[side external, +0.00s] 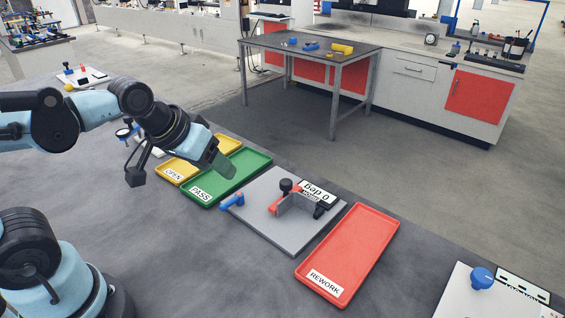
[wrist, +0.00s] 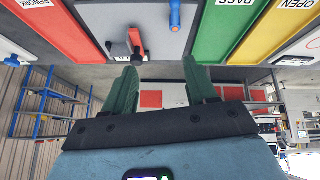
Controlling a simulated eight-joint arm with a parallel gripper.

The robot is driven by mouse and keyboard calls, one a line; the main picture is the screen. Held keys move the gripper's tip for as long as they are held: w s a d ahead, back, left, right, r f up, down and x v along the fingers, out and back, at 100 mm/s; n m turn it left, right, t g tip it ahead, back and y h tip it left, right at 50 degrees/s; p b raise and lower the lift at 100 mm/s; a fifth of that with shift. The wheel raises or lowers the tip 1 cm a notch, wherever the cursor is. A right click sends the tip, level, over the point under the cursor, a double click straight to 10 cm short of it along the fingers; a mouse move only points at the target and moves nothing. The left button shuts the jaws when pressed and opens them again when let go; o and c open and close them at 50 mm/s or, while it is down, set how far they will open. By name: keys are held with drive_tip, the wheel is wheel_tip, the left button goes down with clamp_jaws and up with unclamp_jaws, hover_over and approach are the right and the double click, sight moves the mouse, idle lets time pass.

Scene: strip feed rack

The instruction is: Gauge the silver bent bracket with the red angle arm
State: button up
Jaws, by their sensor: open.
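The silver bent bracket (side external: 297,202) stands on the light grey gauge plate (side external: 268,232) in the side view, beside the red angle arm (side external: 274,209). Whether bracket and arm touch is unclear. A black knob (side external: 286,185) sits above the arm, by a display (side external: 318,192) reading 0 deg. In the wrist view the red arm (wrist: 136,41) shows beyond the fingers; the bracket is hard to make out there. My gripper (side external: 224,167) is above the green PASS tray, left of the plate. Its green fingers are apart and empty in the wrist view (wrist: 160,88).
The green PASS tray (side external: 205,202) and yellow OPEN tray (side external: 184,177) lie left of the plate. The red REWORK tray (side external: 368,247) lies right and looks empty. A blue handle (side external: 232,201) sits at the plate's left edge. Another plate with a blue knob (side external: 481,278) is far right.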

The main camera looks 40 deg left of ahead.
drive_tip(key=shift+s+a+f+m+t, duration=0.15)
drive_tip(key=shift+s+f+m, duration=0.15)
drive_tip(key=shift+m, duration=0.25)
drive_tip(key=shift+s+f+m+t, duration=0.15)
drive_tip(key=shift+s+f+m, duration=0.15)
drive_tip(key=shift+m, duration=0.25)
drive_tip(key=shift+w+r, duration=0.1)
drive_tip(key=shift+w, duration=0.05)
idle(1.4)
wheel_tip(320, 180, up, 4)
drive_tip(key=n+g, duration=0.7)
drive_tip(key=n, duration=0.2)
hover_over(286, 181)
wheel_tip(286, 181, down, 12)
drive_tip(key=shift+r, duration=0.1)
clamp_jaws()
